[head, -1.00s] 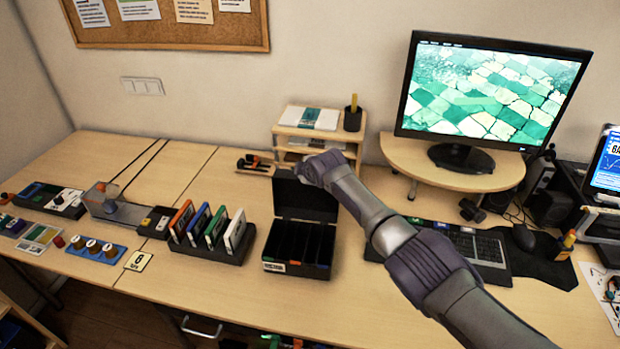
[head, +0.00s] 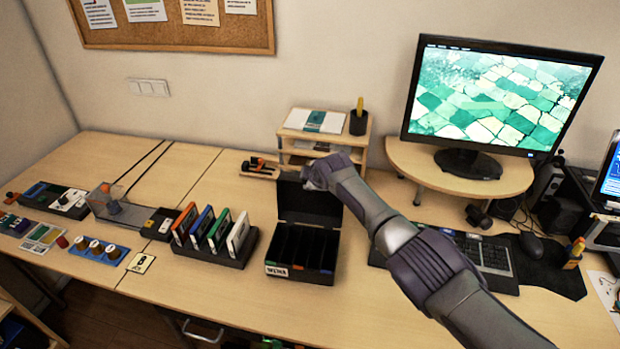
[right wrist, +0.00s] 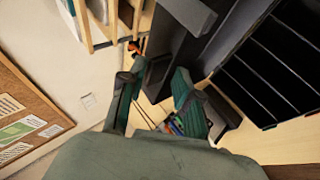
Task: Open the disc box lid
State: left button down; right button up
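The disc box (head: 300,273) is black, with several empty slots inside, and stands on the desk. Its lid (head: 308,205) is raised at the back, standing up and open. My right gripper (head: 312,177) is at the lid's upper edge; whether it touches the lid cannot be told. In the right wrist view the two fingers (right wrist: 157,98) are apart, with desk and discs showing through the gap. The dark lid (right wrist: 178,58) is just beyond the fingers, and the box's slots (right wrist: 275,65) show at the right. My left gripper is not in view.
A rack (head: 235,256) of several coloured discs stands just left of the box. A small shelf (head: 292,157) is behind the lid. A keyboard (head: 490,255) and monitor (head: 500,95) are to the right. The desk in front of the box is narrow.

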jog(key=shift+s+r, duration=0.1)
jog(key=shift+r, duration=0.25)
jog(key=v, duration=1.1)
jog(key=shift+s, duration=0.35)
jog(key=shift+d+r, duration=0.1)
jog(key=shift+d, duration=0.05)
